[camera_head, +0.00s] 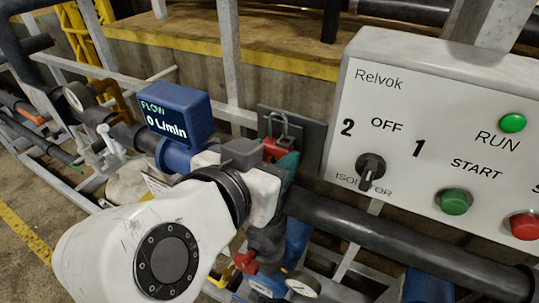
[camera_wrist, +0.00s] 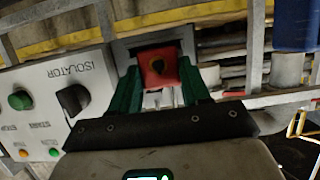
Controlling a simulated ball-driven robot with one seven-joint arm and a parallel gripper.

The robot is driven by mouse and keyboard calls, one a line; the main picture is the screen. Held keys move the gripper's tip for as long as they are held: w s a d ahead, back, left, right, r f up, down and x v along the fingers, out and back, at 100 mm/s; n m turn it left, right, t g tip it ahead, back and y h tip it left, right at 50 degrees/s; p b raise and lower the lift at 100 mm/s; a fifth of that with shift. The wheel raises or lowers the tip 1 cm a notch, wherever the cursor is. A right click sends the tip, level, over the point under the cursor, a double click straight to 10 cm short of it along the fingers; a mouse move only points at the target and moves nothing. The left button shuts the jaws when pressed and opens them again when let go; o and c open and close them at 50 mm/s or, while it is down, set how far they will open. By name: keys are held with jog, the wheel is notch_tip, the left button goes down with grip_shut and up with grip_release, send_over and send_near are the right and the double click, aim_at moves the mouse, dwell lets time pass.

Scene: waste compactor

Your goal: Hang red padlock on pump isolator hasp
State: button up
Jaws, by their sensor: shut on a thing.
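The red padlock (camera_head: 274,149) is between the green fingers of my gripper (camera_head: 283,160), which is shut on it. In the wrist view the padlock's red body (camera_wrist: 160,75) with a dark round spot sits between both fingertips (camera_wrist: 160,66). A metal loop (camera_head: 285,122) shows above the red body, in front of a dark grey plate (camera_head: 312,135). The plate also shows behind the padlock in the wrist view (camera_wrist: 122,50). I cannot tell whether the loop is the padlock's shackle or the hasp, or whether they are linked.
The white Relvok panel (camera_head: 400,75) stands right of the plate, with a black isolator knob (camera_head: 370,168) pointing roughly at OFF. A dark pipe (camera_head: 400,238) crosses below it. A blue flow meter (camera_head: 176,112) reading 0 L/min stands left of my gripper.

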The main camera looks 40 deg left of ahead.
jog(key=shift+f, duration=0.2)
jog(key=o, duration=1)
jog(key=shift+c, duration=0.3)
jog(key=shift+s, duration=0.1)
jog(key=shift+s+r, duration=0.15)
jog(key=shift+s, duration=0.05)
jog(key=p+v, duration=0.2)
jog(key=v, duration=0.4)
jog(key=shift+s, duration=0.15)
jog(key=shift+d, duration=0.1)
